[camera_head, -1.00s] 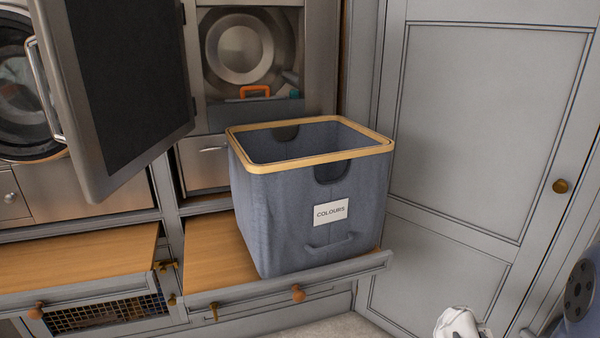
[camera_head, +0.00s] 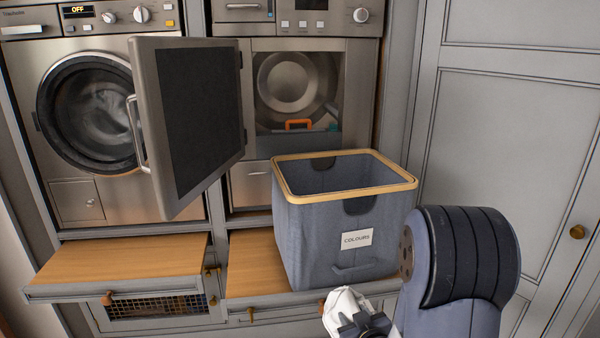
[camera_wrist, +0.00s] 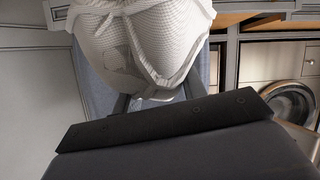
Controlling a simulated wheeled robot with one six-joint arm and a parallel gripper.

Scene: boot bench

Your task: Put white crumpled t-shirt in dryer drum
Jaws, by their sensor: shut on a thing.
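The white crumpled t-shirt (camera_head: 345,303) is at the bottom centre of the head view, in front of the basket. It fills the upper middle of the wrist view (camera_wrist: 140,40). My gripper (camera_head: 368,324) is shut on it; the wrist view shows the fingers (camera_wrist: 152,100) against the cloth. The dryer drum (camera_head: 290,82) is at the upper middle, its door (camera_head: 190,120) swung open to the left. Something orange (camera_head: 298,124) and something teal sit low in the drum opening.
A blue-grey basket (camera_head: 310,240) labelled COLOURS stands on a pulled-out wooden shelf (camera_head: 253,270), just below and in front of the dryer opening. Another shelf (camera_head: 130,260) is out at left under a washing machine (camera_head: 85,115). A tall grey cabinet door (camera_head: 510,140) stands at right.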

